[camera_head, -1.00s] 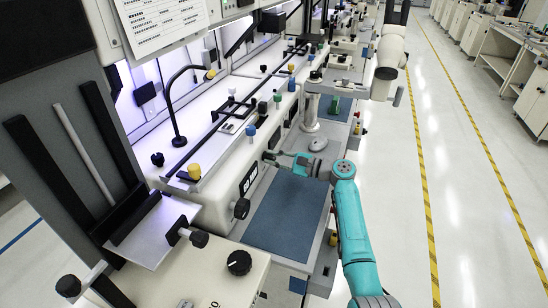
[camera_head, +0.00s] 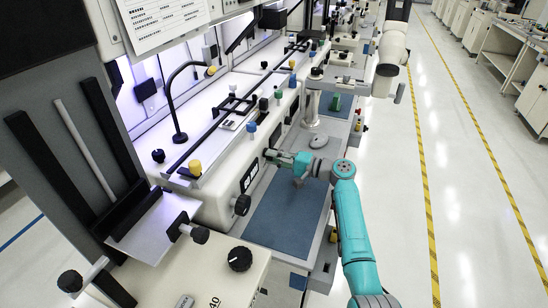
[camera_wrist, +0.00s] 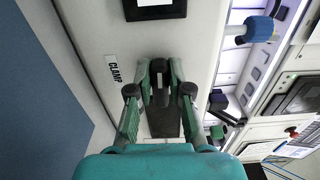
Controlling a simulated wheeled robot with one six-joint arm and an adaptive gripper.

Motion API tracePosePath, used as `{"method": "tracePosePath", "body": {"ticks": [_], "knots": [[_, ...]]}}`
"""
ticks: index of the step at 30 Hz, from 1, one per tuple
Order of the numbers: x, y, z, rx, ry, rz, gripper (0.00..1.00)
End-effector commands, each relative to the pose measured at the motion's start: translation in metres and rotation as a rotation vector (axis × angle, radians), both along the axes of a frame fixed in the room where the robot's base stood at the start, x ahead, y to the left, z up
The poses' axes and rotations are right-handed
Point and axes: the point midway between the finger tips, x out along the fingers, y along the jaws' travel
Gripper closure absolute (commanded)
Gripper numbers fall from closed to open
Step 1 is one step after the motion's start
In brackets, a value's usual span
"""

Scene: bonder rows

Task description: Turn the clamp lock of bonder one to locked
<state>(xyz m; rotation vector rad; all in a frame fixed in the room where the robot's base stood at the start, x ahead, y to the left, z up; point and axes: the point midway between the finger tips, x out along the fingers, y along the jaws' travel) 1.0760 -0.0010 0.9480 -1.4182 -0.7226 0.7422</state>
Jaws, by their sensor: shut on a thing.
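The clamp lock of the bonder (camera_wrist: 161,97) is a dark lever on the pale front panel, beside a label reading CLAMP (camera_wrist: 115,69) in the wrist view. My gripper (camera_wrist: 160,76) has its green fingers on both sides of the lever and is shut on it. In the head view my gripper (camera_head: 273,156) reaches left from the teal arm to the front of the nearest bonder. The lock is hidden there by the gripper. I cannot read its angle or any locked mark.
A blue mat (camera_head: 285,220) lies in front of the bonder, below my wrist. Black knobs (camera_head: 240,204) stick out from the machine nearby. A blue knob (camera_wrist: 260,30) is at the upper right in the wrist view. The aisle floor (camera_head: 455,200) on the right is clear.

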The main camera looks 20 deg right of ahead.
Motion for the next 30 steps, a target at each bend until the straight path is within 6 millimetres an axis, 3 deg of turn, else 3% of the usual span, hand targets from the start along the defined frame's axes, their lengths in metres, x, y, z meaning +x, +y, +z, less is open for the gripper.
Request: {"method": "tracePosePath", "body": {"ticks": [18,19,22,30], "knots": [[-0.0007,0.0004,-0.0022,-0.026,-0.033,0.002,1.0],[-0.0007,0.0004,-0.0023,-0.026,-0.033,0.002,0.79],[-0.0007,0.0004,-0.0021,-0.026,-0.033,0.002,0.56],[-0.0005,-0.0001,-0.0013,-0.025,-0.033,0.001,0.56]]}}
